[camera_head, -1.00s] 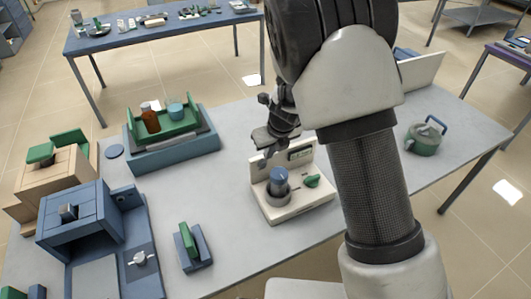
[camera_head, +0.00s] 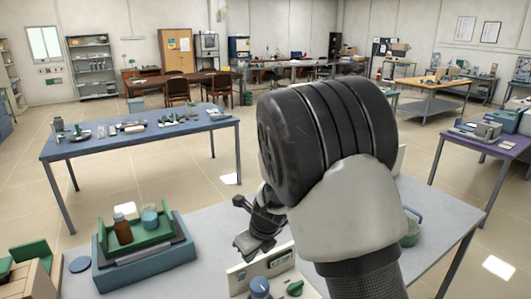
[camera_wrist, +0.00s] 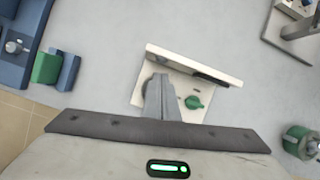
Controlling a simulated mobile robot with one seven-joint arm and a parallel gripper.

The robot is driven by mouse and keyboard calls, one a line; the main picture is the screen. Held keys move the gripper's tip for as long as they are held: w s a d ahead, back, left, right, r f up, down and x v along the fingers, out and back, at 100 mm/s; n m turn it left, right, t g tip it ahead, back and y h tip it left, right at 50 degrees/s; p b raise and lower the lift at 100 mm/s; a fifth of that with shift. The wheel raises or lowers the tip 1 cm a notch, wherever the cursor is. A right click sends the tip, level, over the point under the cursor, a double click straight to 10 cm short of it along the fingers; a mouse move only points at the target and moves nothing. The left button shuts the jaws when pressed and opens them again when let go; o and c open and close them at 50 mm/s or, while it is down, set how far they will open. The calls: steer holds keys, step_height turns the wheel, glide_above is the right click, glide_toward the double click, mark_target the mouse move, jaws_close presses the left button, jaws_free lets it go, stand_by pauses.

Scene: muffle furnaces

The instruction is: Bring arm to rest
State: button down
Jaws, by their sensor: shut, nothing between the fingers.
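My gripper (camera_head: 250,243) is on the left side of my arm in the head view, above the grey table (camera_head: 205,222). In the wrist view its fingers (camera_wrist: 160,98) are together with nothing between them. They hang over a cream device (camera_wrist: 215,68) with a green knob (camera_wrist: 194,102). The same device shows in the head view, partly cut off by the bottom edge, with a blue knob on it. My gripper looks apart from the device, though the exact gap is hard to tell.
A blue tray stand (camera_head: 145,265) with a brown bottle (camera_head: 122,230) and a blue beaker stands to the left. A green kettle-like pot (camera_head: 410,228) is at the right behind my arm. Blue (camera_head: 140,145) and purple (camera_head: 480,142) tables stand further off, with open floor between.

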steer(key=s+d+r+n, duration=0.4)
steer(key=s+r+n, duration=0.15)
steer(key=r, duration=0.25)
steer(key=s+d+r+n, duration=0.45)
steer(key=r+n, duration=0.25)
steer(key=r, duration=0.2)
steer(key=s+d+r+n+t+h, duration=0.1)
steer(key=s+d+r+n, duration=0.1)
steer(key=s+d+n, duration=0.3)
steer(key=s+d+r+n+t+h, duration=0.1)
steer(key=s+d+r+n, duration=0.2)
steer(key=s+n, duration=0.6)
steer(key=s+d, duration=0.2)
steer(key=shift+s+d+r+h, duration=0.2)
steer(key=shift+s+d+h, duration=0.15)
steer(key=shift+s+h, duration=0.05)
steer(key=shift+n, duration=0.25)
stand_by(0.5)
